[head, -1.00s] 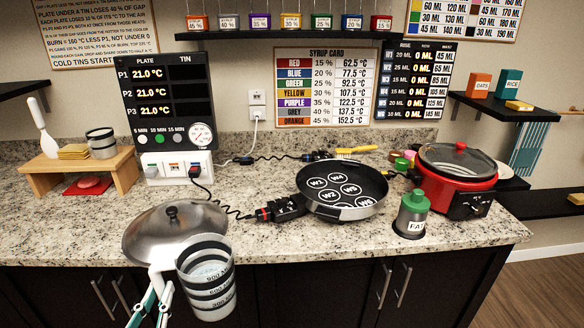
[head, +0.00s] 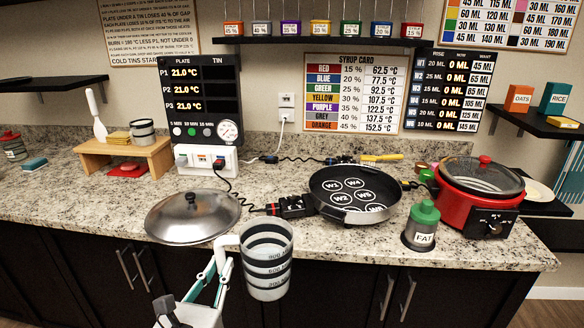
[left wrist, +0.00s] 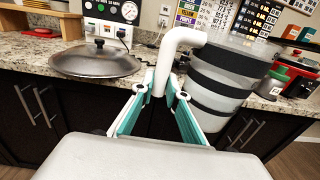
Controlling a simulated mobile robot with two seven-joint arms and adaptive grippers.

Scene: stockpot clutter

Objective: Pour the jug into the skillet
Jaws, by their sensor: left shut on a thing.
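The jug (head: 267,262) is translucent with dark bands and a white handle. It hangs upright in front of the counter's front edge, and it also shows in the left wrist view (left wrist: 214,90). My left gripper (head: 219,264) is shut on the jug's handle, as the left wrist view (left wrist: 160,92) shows. The skillet (head: 349,193) is black inside with several white marked circles such as W1 and W4. It sits on the counter, to the right of the jug and farther back. My right gripper is not in view.
A metal domed lid (head: 192,217) lies on the counter left of the jug. A green-topped FAT canister (head: 421,226) stands right of the skillet, before a red cooker (head: 478,205). The skillet's handle and cord (head: 290,206) point left toward the control panel (head: 200,110).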

